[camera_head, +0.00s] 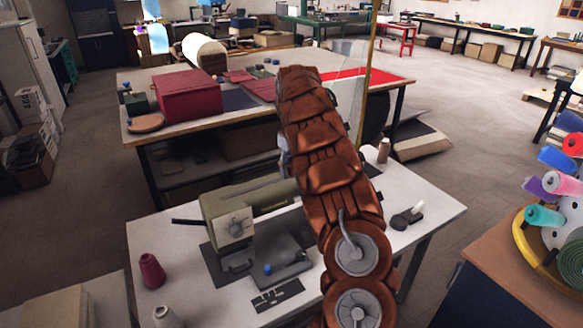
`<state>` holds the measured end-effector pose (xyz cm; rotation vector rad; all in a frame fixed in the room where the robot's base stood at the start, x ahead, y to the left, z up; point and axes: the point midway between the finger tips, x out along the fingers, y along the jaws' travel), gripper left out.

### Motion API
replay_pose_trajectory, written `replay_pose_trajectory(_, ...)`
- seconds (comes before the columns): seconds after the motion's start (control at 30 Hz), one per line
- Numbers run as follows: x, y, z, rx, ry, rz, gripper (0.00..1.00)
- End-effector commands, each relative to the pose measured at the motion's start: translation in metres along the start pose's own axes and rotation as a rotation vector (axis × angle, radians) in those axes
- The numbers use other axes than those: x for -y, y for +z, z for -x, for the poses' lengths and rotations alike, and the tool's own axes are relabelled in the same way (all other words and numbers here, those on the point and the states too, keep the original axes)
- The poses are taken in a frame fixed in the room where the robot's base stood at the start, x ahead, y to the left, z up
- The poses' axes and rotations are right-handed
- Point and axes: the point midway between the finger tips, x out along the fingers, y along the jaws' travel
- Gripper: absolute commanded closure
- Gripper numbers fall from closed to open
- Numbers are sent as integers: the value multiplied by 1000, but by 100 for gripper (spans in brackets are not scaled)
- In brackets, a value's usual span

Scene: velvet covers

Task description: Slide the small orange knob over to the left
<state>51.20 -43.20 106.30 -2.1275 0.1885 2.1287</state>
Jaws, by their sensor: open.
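I cannot make out a small orange knob in this view; part of the scene is hidden behind my arm. My brown, segmented arm rises from the bottom right of centre across the middle of the picture. My gripper's fingers cannot be seen. A clear upright panel (348,88) and a thin gold post (369,75) show just right of my arm's upper part, partly covered by it.
A green sewing machine (275,192) stands on the near white table (165,232), left of my arm. A maroon spool (152,270) is at that table's left. A red box (188,95) sits on the table behind. Colourful thread rolls (563,183) are at right.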

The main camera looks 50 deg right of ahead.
Motion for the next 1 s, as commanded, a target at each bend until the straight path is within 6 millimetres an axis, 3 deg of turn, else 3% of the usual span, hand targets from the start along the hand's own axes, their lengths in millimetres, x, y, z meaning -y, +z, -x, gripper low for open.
replay_pose_trajectory(0.07, 0, 0, 0, 0, 0, 0, 54)
replay_pose_trajectory(0.5, 0, 0, 0, -1, 1, 0, 100)
replay_pose_trajectory(1.0, 0, 0, 0, -1, 1, -1, 100)
